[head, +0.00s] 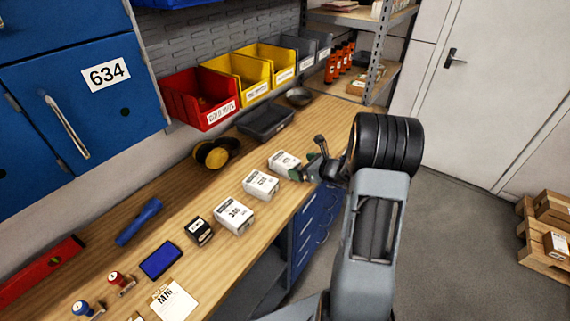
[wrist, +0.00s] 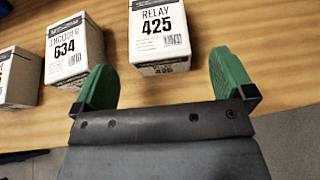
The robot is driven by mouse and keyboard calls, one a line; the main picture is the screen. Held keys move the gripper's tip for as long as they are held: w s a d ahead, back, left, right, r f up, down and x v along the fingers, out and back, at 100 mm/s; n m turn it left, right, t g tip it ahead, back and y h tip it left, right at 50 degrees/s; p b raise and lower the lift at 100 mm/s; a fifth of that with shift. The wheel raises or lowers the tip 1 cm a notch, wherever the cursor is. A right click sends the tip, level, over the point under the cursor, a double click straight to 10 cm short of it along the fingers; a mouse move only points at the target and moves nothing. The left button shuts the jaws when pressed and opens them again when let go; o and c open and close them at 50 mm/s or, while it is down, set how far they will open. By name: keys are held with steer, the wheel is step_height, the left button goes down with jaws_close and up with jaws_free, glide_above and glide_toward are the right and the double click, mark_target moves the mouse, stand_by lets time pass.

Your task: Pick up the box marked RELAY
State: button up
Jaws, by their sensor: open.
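I see no finger touching the box. In the head view the gripper (head: 301,171) is beside the box, on its right, above the bench edge.
The ENCODER 634 box (wrist: 74,48) stands just left of my left finger. Another white box (head: 234,215) is nearer. A black box (head: 199,231), a blue flashlight (head: 139,222) and a dark tray (head: 265,121) are on the bench. Coloured bins (head: 200,98) line the back.

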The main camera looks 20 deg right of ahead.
mark_target(293, 164)
steer(key=shift+p+x, duration=0.95)
steer(key=shift+x, duration=2.5)
steer(key=shift+c, duration=0.2)
steer(key=c, duration=1)
